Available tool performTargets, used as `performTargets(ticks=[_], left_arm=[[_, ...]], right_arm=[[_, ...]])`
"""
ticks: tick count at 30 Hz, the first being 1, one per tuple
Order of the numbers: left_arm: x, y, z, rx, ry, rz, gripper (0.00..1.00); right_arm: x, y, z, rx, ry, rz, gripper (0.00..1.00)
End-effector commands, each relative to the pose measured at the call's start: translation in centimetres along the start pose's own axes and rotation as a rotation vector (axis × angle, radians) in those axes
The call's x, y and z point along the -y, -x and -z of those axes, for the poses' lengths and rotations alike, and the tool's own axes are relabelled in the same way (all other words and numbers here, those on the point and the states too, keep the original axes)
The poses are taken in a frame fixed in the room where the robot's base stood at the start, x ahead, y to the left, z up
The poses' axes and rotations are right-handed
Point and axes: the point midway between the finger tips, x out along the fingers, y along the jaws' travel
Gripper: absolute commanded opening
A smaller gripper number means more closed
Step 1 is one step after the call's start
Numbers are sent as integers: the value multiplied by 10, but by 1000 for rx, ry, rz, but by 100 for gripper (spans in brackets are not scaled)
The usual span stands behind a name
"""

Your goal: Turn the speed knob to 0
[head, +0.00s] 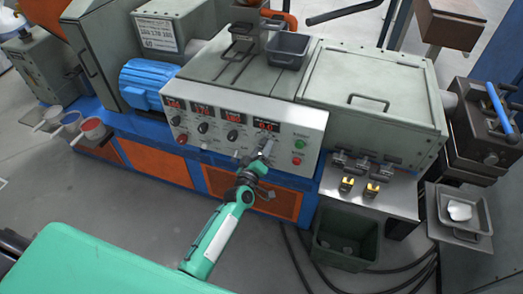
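The grey control panel (285,130) on the machine's front carries several red digital displays in a row, with dark knobs below them. Their labels and digits are too small to read, so I cannot tell which knob is the speed knob. The knobs left of my gripper show clearly, such as one dark knob (202,127) and another (232,135). My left gripper (263,149) is at the panel below the rightmost display (265,125). It covers the knob area there, and I cannot tell whether its fingers touch or grip a knob. My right gripper is not in view.
A green button (299,144) and a red button (296,161) sit right of my gripper. A dark green bin (345,239) stands on the floor, with cables nearby.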

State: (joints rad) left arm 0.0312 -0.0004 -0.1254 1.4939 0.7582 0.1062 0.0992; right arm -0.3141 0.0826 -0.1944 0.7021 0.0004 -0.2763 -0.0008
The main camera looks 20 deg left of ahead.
Motion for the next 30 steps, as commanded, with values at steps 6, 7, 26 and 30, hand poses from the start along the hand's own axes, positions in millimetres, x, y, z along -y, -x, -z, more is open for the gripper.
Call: performTargets(ticks=[6, 7, 26, 30], left_arm=[[0, 2, 0, 0, 0, 0, 54], [0, 4, 0, 0, 0, 0, 54], [1, 111, -1, 1, 0, 1, 54], [1, 128, -1, 0, -1, 1, 54]], right_arm=[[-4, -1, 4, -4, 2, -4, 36], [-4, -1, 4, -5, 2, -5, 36], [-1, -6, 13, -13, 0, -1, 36], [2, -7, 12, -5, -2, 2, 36]])
